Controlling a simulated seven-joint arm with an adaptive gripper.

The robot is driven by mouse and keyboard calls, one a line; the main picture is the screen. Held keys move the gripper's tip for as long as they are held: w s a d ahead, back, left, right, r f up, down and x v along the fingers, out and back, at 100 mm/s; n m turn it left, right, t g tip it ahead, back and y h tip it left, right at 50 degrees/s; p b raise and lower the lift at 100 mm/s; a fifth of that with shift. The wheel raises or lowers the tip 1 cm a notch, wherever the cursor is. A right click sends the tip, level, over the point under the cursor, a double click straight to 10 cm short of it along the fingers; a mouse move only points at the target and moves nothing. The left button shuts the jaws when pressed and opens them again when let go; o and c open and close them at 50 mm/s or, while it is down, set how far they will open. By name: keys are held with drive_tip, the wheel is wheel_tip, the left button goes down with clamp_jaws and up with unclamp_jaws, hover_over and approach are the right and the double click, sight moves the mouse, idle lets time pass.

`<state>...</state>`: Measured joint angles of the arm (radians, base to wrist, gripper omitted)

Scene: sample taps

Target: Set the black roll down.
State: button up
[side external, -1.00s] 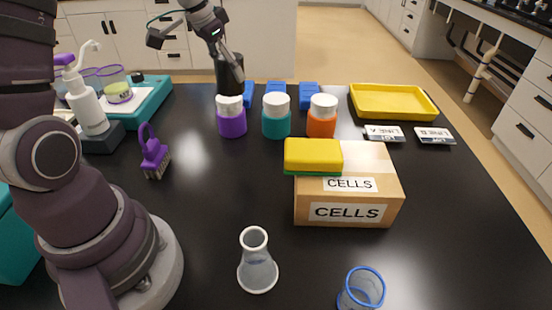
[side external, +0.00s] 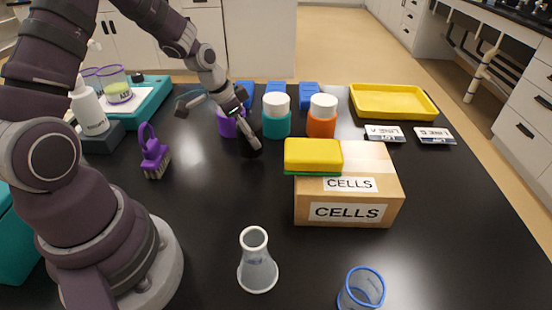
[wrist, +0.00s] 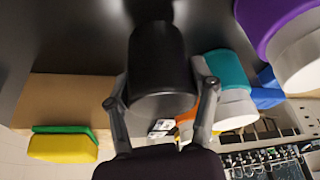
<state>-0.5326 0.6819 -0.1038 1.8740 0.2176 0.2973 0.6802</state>
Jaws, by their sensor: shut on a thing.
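The black roll (wrist: 160,62) is between the two fingers of my gripper (wrist: 160,96) in the wrist view, and the gripper is shut on it. In the side external view my gripper (side external: 250,138) points down in front of the purple jar, with the roll (side external: 252,150) dark against the black table (side external: 205,215). The roll is low, at or just above the table top; I cannot tell whether it touches. A dark reflection shows beyond its far end in the wrist view.
The purple jar (side external: 226,124) is close behind my gripper, with a teal jar (side external: 277,124) and an orange jar (side external: 321,126) to its right. A cardboard box (side external: 350,205) bearing a yellow sponge (side external: 313,152) stands at right.

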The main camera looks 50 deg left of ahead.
drive_tip(key=shift+f, duration=1.15)
drive_tip(key=o, duration=1.2)
drive_tip(key=shift+f, duration=0.15)
drive_tip(key=d+v, duration=0.2)
drive_tip(key=v, duration=1.1)
drive_tip(key=s+d+r+n, duration=0.1)
drive_tip(key=s+d+r, duration=0.1)
drive_tip(key=s, duration=0.1)
drive_tip(key=s+d+r+n+t+y, duration=0.1)
drive_tip(key=s+d+r, duration=0.1)
drive_tip(key=s+d, duration=0.1)
drive_tip(key=s+d+r+n, duration=0.1)
drive_tip(key=s+d+r, duration=0.1)
drive_tip(key=s, duration=0.1)
drive_tip(key=shift+s+d+r+n, duration=0.3)
drive_tip(key=shift+d, duration=0.05)
